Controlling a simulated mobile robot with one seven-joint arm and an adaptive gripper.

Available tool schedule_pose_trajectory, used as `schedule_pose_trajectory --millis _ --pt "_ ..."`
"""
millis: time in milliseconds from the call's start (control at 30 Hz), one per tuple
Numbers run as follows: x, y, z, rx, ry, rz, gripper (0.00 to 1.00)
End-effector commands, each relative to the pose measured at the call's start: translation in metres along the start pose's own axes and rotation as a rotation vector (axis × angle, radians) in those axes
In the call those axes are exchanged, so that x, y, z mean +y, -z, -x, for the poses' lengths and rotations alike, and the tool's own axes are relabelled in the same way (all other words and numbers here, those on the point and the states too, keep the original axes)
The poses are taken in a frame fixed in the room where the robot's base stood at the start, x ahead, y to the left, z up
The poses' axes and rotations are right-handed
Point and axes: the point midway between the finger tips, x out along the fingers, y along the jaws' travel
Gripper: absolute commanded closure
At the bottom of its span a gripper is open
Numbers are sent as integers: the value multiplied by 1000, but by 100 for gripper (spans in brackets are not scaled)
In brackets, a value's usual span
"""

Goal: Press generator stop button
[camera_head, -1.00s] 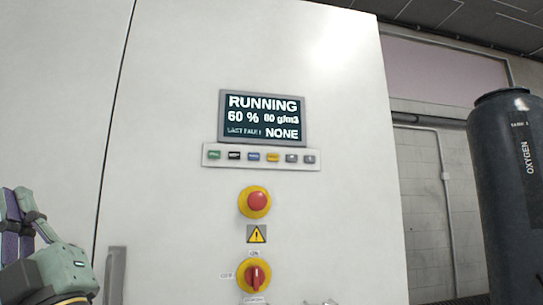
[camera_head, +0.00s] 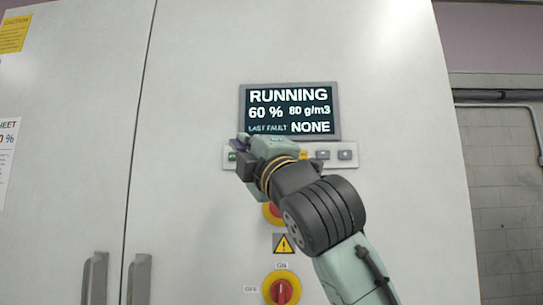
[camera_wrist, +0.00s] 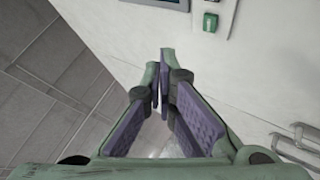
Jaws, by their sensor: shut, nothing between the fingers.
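The button strip (camera_head: 333,163) sits under the display (camera_head: 335,125) on a white cabinet. A green button (camera_head: 232,156) shows at its left end; it also shows in the wrist view (camera_wrist: 210,22). Yellow and grey buttons show at the right. The buttons between, including any stop button, are hidden behind my gripper (camera_head: 243,141). The display reads RUNNING, 60 %, LAST FAULT NONE. My gripper is shut and empty, in front of the strip's left part. In the wrist view its fingertips (camera_wrist: 160,72) appear apart from the green button. I cannot tell whether they touch the panel.
A red emergency button on a yellow base (camera_head: 271,213) is partly hidden behind my arm. Below are a warning sign (camera_head: 284,244) and a red rotary switch (camera_head: 281,291). Cabinet handles (camera_head: 139,279) stand out at lower left. A tiled wall (camera_head: 500,200) is at right.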

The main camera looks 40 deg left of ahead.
Motion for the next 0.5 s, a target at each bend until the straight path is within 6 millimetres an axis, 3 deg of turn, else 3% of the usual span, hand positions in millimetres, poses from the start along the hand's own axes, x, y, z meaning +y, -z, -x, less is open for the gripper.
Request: schedule_pose_trajectory --millis 300,500 --pt "0 0 -1 0 -1 -1 100" --pt "-7 -8 -12 0 0 -4 100"
